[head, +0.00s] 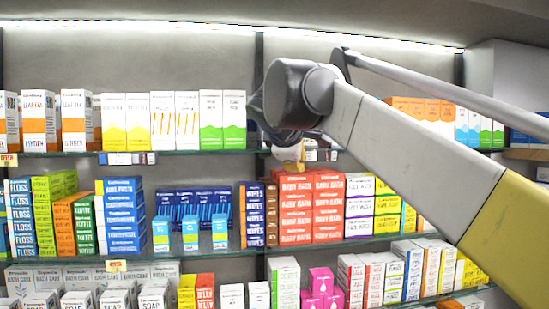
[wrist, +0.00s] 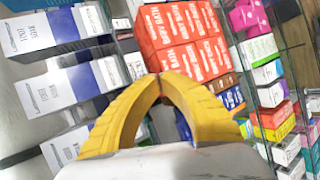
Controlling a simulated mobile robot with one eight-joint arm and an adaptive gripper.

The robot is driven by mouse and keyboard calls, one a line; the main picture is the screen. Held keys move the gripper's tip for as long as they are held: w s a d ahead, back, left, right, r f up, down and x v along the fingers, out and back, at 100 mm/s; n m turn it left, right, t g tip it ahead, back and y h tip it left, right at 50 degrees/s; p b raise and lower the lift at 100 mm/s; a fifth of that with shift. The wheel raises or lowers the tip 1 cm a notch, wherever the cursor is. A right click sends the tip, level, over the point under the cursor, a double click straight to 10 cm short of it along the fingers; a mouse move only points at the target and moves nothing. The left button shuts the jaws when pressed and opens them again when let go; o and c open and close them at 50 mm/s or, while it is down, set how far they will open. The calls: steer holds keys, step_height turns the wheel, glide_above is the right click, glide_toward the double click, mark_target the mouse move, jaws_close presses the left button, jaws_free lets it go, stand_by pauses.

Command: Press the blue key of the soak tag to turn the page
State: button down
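My gripper (wrist: 160,78) shows in the wrist view with its two yellow fingers curved together and their tips meeting. Nothing is visible between them. A small white tag with blue and reddish parts (head: 128,158) is on the upper shelf edge at left. A similar tag (head: 318,155) is on the same edge just right of my wrist, partly covered. I cannot read which is the soak tag, and its blue key is not clear in the wrist view.
Red bath boxes (wrist: 182,42) stand beyond the fingertips in the wrist view. White and purple boxes (wrist: 75,83) line the left there. The upper glass shelf (head: 210,153) holds more cartons. A dark upright post (head: 259,60) divides the shelving.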

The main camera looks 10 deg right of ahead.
steer(key=shift+w+r, duration=0.1)
steer(key=shift+w, duration=0.1)
stand_by(0.4)
steer(key=shift+w+p, duration=0.3)
steer(key=shift+p, duration=0.05)
steer(key=shift+w+p, duration=0.35)
steer(key=shift+w, duration=0.1)
stand_by(0.6)
steer(key=shift+s, duration=0.9)
steer(key=shift+s+b, duration=0.45)
steer(key=shift+s, duration=2.1)
